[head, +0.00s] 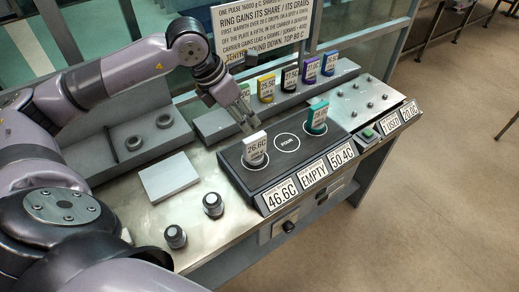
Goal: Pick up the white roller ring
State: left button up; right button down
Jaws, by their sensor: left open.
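The white roller ring (255,147) stands upright on the left circle of the dark plate (275,172), with a face reading 26.6C. My left gripper (245,122) is open just above and slightly left of it, fingers pointing down. I cannot tell whether a fingertip touches it. A teal ring (317,117) stands on the right circle, and the middle circle is empty. The display strip on the plate's front reads 46.6C, EMPTY and 50.4C. My right gripper is not in view.
Yellow (266,88), black (290,78), purple (310,70) and blue (329,63) pieces stand on a rail behind the plate. A pale slab (169,177) and two dark knobs (213,204) (175,236) are at left. A text sign (262,30) rises behind.

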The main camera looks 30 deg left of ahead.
aim_at(255, 139)
pick_arm(q)
jog(key=shift+y, duration=0.3)
jog(key=p+x, duration=0.1)
jog(key=x, duration=0.3)
jog(key=a+p+x, duration=0.1)
jog(key=p+x, duration=0.1)
jog(key=x, duration=0.1)
jog(key=p+x, duration=0.1)
jog(key=x, duration=0.3)
jog(key=shift+a+f, duration=0.1)
jog(key=shift+f, duration=0.35)
jog(key=shift+w+f+p, duration=0.15)
jog(key=shift+p, duration=0.3)
jog(key=x, duration=0.1)
jog(key=p+x, duration=0.1)
jog(key=x, duration=0.1)
jog(key=p+x, duration=0.1)
jog(key=shift+w+a+f, duration=0.15)
jog(key=shift+w+a, duration=0.1)
jog(key=shift+f, duration=0.25)
jog(key=shift+c, duration=0.3)
grip_shut()
